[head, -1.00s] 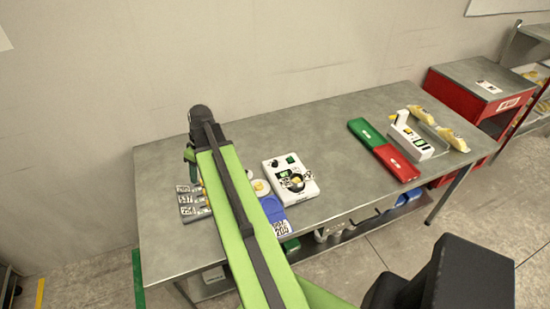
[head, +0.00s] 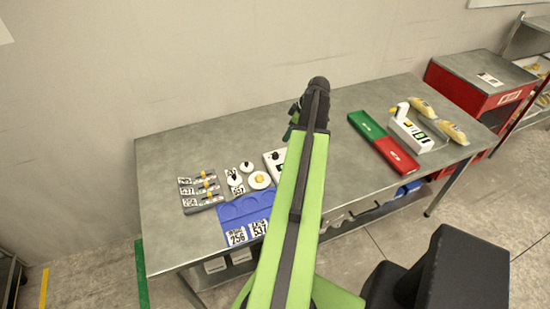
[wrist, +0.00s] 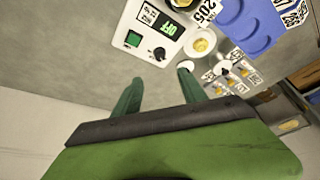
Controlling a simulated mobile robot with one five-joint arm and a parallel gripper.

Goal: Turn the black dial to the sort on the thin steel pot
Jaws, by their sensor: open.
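A white box (wrist: 155,30) on the steel table carries a small black dial (wrist: 159,53), a green button (wrist: 133,38) and a lit display reading OFF (wrist: 168,27). The dial's markings are too small to read. A dark round piece with a yellow part (wrist: 182,3) is cut off at the wrist view's top; I cannot tell whether it is the thin steel pot. My gripper (wrist: 157,84) is open and empty, its green fingertips just off the box's dial end, touching nothing visible. In the head view my arm hides most of the box (head: 272,160).
A green and red bin pair (head: 370,126) and white device (head: 410,133) stand right. The table's back left is clear.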

